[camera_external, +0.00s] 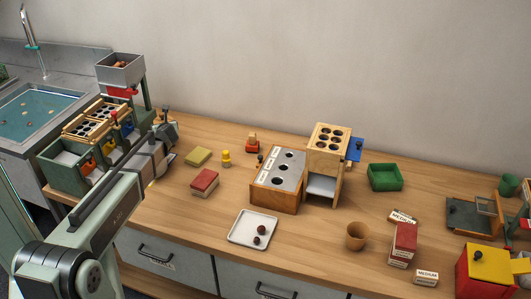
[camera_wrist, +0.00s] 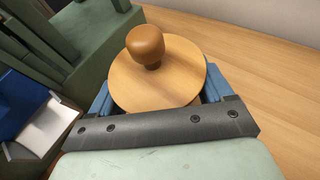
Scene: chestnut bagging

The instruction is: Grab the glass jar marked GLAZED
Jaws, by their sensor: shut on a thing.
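My gripper (camera_wrist: 157,92) shows in the wrist view with blue fingers on both sides of a round thing with a flat wooden lid (camera_wrist: 180,73) and a brown knob (camera_wrist: 145,45). The fingers are shut on it. The body under the lid is hidden, so I see neither glass nor a GLAZED label. In the external view my arm reaches to the left end of the table, and the fingers and the held thing cannot be made out there.
Close to the left of my gripper stands a green machine (camera_wrist: 75,40). Across the table are a white tray (camera_external: 235,238), a wooden block with holes (camera_external: 279,202), a green bin (camera_external: 385,185) and a brown cup (camera_external: 356,241). Bare wood lies right of the held thing.

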